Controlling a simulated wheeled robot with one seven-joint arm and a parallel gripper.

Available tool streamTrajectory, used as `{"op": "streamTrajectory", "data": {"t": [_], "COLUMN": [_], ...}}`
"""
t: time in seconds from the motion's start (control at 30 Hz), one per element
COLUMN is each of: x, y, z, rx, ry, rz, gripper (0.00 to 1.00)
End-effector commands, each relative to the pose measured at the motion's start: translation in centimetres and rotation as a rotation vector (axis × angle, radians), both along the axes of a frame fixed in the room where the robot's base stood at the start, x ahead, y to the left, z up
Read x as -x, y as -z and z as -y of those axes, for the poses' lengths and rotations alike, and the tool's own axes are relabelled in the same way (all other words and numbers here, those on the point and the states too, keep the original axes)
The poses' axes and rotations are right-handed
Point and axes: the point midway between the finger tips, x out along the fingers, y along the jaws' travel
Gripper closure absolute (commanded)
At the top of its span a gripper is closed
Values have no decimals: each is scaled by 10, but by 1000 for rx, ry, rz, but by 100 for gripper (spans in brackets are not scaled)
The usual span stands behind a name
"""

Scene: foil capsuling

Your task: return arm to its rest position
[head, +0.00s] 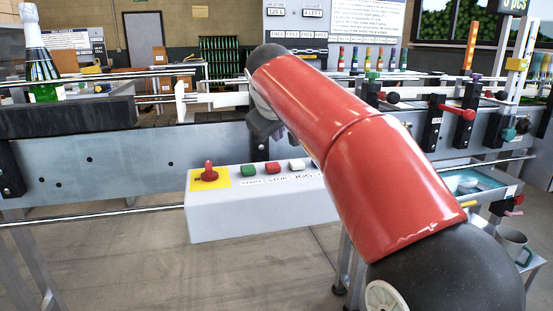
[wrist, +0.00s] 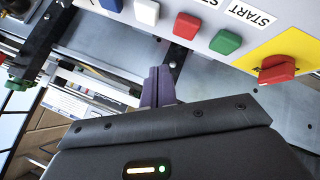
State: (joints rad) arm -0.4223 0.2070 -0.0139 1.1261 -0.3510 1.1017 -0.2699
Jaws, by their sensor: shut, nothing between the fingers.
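My red arm (head: 345,150) reaches from the lower right across the middle of the head view. My gripper (head: 262,130) is partly hidden behind the arm's far end, above the control box (head: 260,212). In the wrist view my gripper's fingers (wrist: 158,80) are together with nothing between them. They point towards the metal rail behind the box's buttons and appear apart from the buttons.
The box has a red emergency knob (head: 209,172), a green button (head: 249,170) and a red button (head: 273,167). A foil-topped green bottle (head: 40,65) stands left on the conveyor. Levers (head: 458,112) and a mug (head: 513,245) are at right.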

Motion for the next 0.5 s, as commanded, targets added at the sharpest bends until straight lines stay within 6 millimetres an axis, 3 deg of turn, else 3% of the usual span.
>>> {"op": "streamTrajectory", "data": {"t": [0.13, 0.27, 0.5], "x": [43, 103, 223], "y": [12, 42, 126], "z": [47, 92, 149], "rx": [-62, -145, -306], "ry": [76, 170, 368], "rz": [-45, -100, -193], "gripper": [100, 100, 100]}}
